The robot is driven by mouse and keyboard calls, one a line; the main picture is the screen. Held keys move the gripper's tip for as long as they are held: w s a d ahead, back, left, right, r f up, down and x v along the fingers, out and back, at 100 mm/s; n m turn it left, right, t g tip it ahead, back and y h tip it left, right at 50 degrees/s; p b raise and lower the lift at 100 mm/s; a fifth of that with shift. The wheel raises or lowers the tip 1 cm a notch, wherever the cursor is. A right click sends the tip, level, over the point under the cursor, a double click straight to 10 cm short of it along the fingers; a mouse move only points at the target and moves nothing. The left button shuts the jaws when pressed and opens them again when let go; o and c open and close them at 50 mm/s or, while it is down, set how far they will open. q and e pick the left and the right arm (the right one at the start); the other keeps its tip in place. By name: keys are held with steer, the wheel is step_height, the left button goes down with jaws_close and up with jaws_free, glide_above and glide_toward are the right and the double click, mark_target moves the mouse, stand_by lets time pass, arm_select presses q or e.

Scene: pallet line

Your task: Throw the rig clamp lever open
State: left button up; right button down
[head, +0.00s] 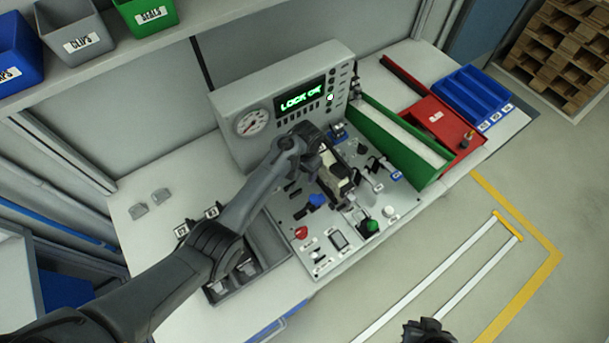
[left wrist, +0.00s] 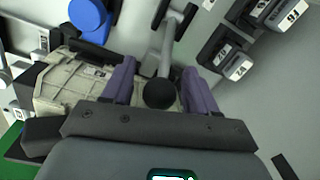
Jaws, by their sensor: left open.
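The rig clamp lever shows in the left wrist view as a pale metal arm with a black ball knob (left wrist: 160,94) at its near end. My left gripper (left wrist: 157,75) is open, with one purple finger on each side of the knob. I see gaps between the fingers and the knob. A beige block-like part (left wrist: 75,85) lies beside the lever, at the left. In the head view, my left gripper (head: 336,172) is over the middle of the rig panel (head: 325,235) and hides most of the lever. A dark piece, likely my right gripper (head: 428,331), shows at the bottom edge.
The console display (head: 303,95) reads "LOCK OK". A blue knob (head: 316,200), red knob (head: 301,232) and green knob (head: 372,226) stand on the panel. A green-walled tray (head: 400,140) and red tray (head: 440,125) are at the right. The floor in front is mostly clear.

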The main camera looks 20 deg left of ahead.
arm_select(q)
steer(key=shift+f, duration=0.35)
jaws_close()
